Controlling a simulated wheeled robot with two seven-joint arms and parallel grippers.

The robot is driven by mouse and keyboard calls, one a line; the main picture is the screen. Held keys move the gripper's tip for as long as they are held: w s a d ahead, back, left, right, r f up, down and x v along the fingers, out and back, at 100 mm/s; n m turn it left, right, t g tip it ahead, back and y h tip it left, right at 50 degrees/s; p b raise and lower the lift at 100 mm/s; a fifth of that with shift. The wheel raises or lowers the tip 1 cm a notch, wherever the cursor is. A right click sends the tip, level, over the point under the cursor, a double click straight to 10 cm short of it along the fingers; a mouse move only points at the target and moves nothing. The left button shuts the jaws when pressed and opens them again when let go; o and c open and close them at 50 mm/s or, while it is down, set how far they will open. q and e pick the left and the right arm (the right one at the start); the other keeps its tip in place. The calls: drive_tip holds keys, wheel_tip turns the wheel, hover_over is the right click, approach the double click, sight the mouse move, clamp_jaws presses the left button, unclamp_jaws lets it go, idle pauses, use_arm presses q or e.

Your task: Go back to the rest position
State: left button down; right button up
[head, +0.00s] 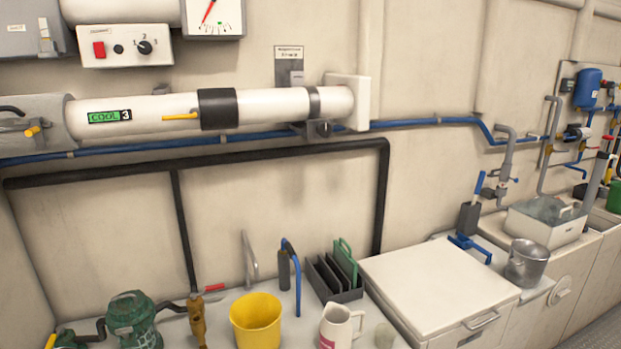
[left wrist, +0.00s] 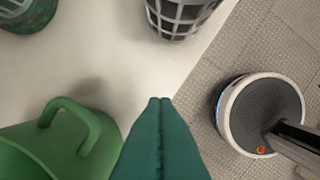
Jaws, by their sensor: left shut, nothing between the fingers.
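My left gripper (left wrist: 160,101) shows in the left wrist view as two teal fingers pressed together, with nothing between them. It is above a pale worktop, close to its edge, with a green handled container (left wrist: 70,140) to its left. Whether it touches anything below is hard to tell. Neither gripper shows in the head view, and my right gripper is in no view.
In the left wrist view, a dark basket with a pale grid (left wrist: 180,15) stands near the worktop edge; grey textured floor (left wrist: 225,60) lies beyond. The head view shows a yellow bucket (head: 256,322), a white jug (head: 340,325), a black rack (head: 335,278) and a white lidded box (head: 435,285).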

use_arm(q)
drive_tip(key=s+d+f, duration=0.5)
drive_tip(key=s+d, duration=0.2)
drive_tip(key=d, duration=0.3)
drive_tip(key=s+d+r+n+t, duration=0.1)
drive_tip(key=s+d+r+n, duration=0.1)
drive_tip(key=s+d+r, duration=0.45)
drive_tip(key=s+d+r+n+t, duration=0.1)
drive_tip(key=s+d+n, duration=0.25)
drive_tip(key=s, duration=0.65)
wheel_tip(320, 180, down, 27)
drive_tip(key=s+g, duration=0.2)
drive_tip(key=s+a+f+m+y, duration=0.1)
drive_tip(key=s+a+f, duration=0.1)
drive_tip(key=s+f, duration=1.3)
drive_tip(key=shift+s+a+g, duration=0.3)
drive_tip(key=shift+a+g, duration=0.05)
drive_tip(key=shift+g, duration=0.05)
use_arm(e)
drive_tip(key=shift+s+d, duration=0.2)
use_arm(q)
drive_tip(key=c, duration=2.2)
unclamp_jaws()
drive_tip(key=shift+f, duration=0.1)
